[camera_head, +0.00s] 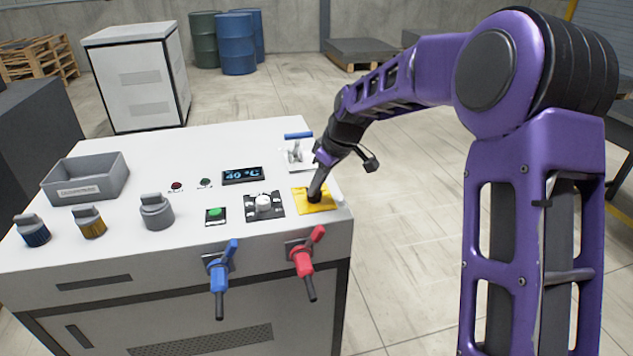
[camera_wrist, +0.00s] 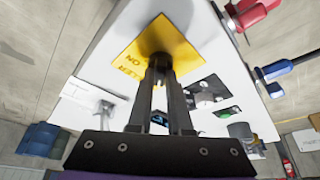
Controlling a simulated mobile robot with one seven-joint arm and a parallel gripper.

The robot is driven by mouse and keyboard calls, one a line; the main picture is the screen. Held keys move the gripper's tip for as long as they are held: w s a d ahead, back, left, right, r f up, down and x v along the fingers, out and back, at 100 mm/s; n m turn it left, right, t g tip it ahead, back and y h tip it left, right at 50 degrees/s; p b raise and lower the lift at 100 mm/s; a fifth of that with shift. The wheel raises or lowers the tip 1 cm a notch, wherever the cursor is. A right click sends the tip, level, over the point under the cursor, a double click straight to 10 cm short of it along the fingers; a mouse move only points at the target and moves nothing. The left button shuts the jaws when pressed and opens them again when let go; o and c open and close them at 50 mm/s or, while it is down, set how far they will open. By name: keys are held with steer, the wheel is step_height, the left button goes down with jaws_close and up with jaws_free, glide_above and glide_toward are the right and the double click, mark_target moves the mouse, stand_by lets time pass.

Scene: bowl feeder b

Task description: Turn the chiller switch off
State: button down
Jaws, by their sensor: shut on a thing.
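The yellow plate (camera_head: 303,206) lies at the right front of the white console top. In the wrist view the yellow plate (camera_wrist: 126,55) carries printed words, of which part of "CHILLER" and "ON" can be read. A dark switch handle (camera_head: 315,198) stands on this plate. My gripper (camera_head: 317,190) reaches down onto it from the upper right. In the wrist view my gripper (camera_wrist: 160,62) is shut on the switch, with both fingers close together over the plate. The fingers hide most of the switch, so its exact angle cannot be told.
A black panel with a white knob (camera_head: 264,202) and a green button (camera_head: 215,211) sit left of the plate. A toggle (camera_head: 295,154) is behind it. A red lever (camera_head: 303,262) and a blue lever (camera_head: 219,275) stick out from the front. A grey bin (camera_head: 87,182) stands left.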

steer(key=shift+n+g, duration=0.3)
steer(key=shift+n, duration=0.2)
steer(key=c, duration=0.8)
jaws_free()
steer(key=shift+c, duration=0.2)
steer(key=p+v, duration=0.2)
steer(key=v, duration=1.5)
steer(key=shift+d, duration=0.25)
steer(key=shift+r, duration=0.15)
